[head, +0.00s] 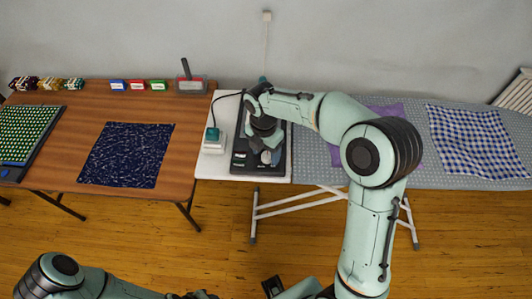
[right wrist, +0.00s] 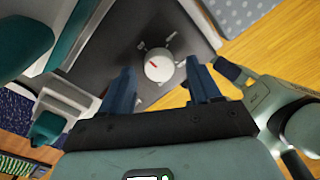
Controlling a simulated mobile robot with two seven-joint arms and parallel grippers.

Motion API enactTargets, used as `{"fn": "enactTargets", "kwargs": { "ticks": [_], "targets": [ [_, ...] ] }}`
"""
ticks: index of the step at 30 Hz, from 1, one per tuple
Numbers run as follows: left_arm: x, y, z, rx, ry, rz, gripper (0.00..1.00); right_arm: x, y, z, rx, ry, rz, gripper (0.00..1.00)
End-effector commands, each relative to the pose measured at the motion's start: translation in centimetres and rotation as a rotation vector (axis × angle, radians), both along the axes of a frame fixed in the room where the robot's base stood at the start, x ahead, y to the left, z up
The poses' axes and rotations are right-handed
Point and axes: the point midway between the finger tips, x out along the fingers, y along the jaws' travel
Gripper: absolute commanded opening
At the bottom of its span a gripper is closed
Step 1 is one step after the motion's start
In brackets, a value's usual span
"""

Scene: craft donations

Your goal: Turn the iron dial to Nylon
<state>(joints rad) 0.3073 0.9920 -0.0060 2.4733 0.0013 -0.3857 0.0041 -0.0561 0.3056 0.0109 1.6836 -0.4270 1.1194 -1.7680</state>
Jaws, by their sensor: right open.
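The iron dial (right wrist: 159,67) is a round white knob with a red mark pointing to its upper left in the right wrist view. Small pale labels surround it, too small to read. It sits on a dark grey base (right wrist: 189,22), seen also in the head view (head: 240,160). My right gripper (right wrist: 161,64) is open. Its two dark fingers lie on either side of the dial in the picture; contact cannot be told. In the head view my right gripper (head: 266,146) is above the base and hides part of it. My left gripper (head: 199,295) is at the bottom edge, barely visible.
The ironing board (head: 310,155) holds purple and checked cloths. The wooden table (head: 188,130) at left holds a navy cloth (head: 127,154) and small boxes.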

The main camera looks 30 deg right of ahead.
Motion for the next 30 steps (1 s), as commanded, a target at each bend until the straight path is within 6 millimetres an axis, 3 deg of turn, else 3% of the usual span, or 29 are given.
{"fn": "enactTargets", "kwargs": {
  "ticks": [11,16,17,30],
  "targets": [
    [-0.03,0.0,-0.07,0.0,0.0,0.0,0.43,-0.03,-0.01,-0.65,0.0,0.0,0.0,0.62],
    [-0.02,0.0,-0.07,0.0,0.0,0.0,0.43,-0.03,-0.02,-0.63,0.0,0.0,0.0,0.1],
    [-0.02,0.0,-0.07,0.0,0.0,0.0,0.43,-0.02,-0.01,-0.62,0.0,0.0,0.0,0.06],
    [0.16,0.0,0.24,0.0,-0.002,0.0,0.43,0.02,-0.01,-0.54,0.0,0.0,-0.083,0.06]
  ]
}}
